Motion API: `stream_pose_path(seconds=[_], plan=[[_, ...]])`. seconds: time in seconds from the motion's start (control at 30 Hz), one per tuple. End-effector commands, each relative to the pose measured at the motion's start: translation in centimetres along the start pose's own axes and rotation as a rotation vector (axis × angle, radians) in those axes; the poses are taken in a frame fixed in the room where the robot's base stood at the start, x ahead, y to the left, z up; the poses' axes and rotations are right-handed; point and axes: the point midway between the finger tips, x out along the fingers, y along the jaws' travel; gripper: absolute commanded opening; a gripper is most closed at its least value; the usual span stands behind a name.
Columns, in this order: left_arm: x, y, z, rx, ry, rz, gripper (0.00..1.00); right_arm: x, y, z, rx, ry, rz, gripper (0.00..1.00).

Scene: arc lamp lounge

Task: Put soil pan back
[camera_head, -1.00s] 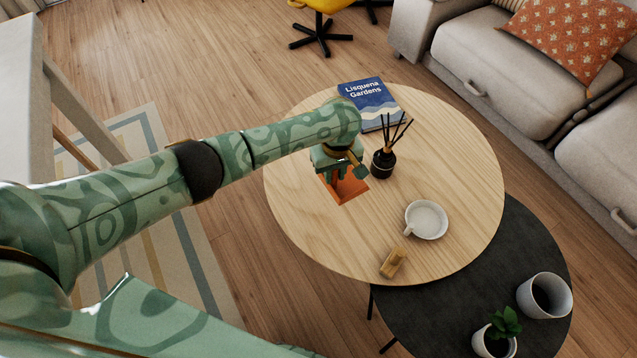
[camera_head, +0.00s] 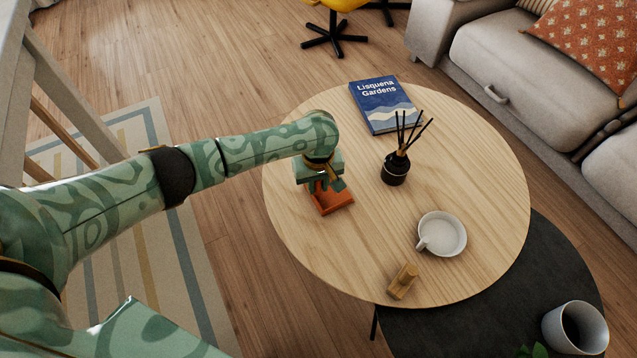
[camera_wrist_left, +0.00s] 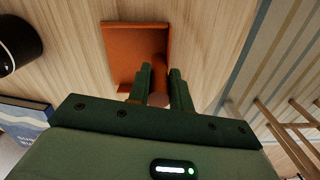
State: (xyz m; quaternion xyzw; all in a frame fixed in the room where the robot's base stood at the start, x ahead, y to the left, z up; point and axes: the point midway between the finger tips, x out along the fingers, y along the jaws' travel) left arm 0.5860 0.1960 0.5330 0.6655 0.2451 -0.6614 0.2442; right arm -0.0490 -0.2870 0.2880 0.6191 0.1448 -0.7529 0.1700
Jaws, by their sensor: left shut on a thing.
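The soil pan (camera_head: 333,200) is a small orange-red pan with raised edges, over the left part of the round wooden table (camera_head: 480,185). My left gripper (camera_head: 322,186) is above its back end and hides part of it. In the left wrist view the pan (camera_wrist_left: 136,55) lies past the fingertips, and the left gripper (camera_wrist_left: 160,82) is shut on its stubby handle (camera_wrist_left: 158,99). I cannot tell whether the pan touches the tabletop. My right gripper is out of view.
A black reed diffuser (camera_head: 395,169) stands right of the pan, with a blue book (camera_head: 384,103) behind. A dark lower table (camera_head: 480,325) holds a grey pot (camera_head: 575,328).

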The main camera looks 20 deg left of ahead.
Motion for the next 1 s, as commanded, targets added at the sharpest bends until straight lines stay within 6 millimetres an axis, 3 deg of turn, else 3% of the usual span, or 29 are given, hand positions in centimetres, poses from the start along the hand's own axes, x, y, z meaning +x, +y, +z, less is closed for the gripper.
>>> stream_pose_path(seconds=[0.03, 0.07, 0.13, 0.47, 0.8, 1.0], plan=[[0.1, 0.0, 0.0, 0.0, -0.001, 0.0, 0.0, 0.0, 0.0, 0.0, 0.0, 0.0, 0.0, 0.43], [0.2, 0.0, 0.0, 0.0, 0.0, -0.001, 0.27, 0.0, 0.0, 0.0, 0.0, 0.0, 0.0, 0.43], [0.2, 0.0, 0.0, 0.0, 0.0, -0.001, 0.43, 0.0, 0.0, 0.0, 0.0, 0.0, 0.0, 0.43], [-0.3, 0.0, 0.0, 0.0, 0.0, 0.001, 0.43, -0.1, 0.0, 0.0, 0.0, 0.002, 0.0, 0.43], [-8.4, 0.1, -0.1, 0.0, 0.007, 0.007, 0.43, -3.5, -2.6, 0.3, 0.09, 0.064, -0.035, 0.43], [-11.5, 0.1, 0.0, 0.0, 0.002, 0.003, 0.43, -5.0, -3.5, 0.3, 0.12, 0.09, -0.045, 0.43]])
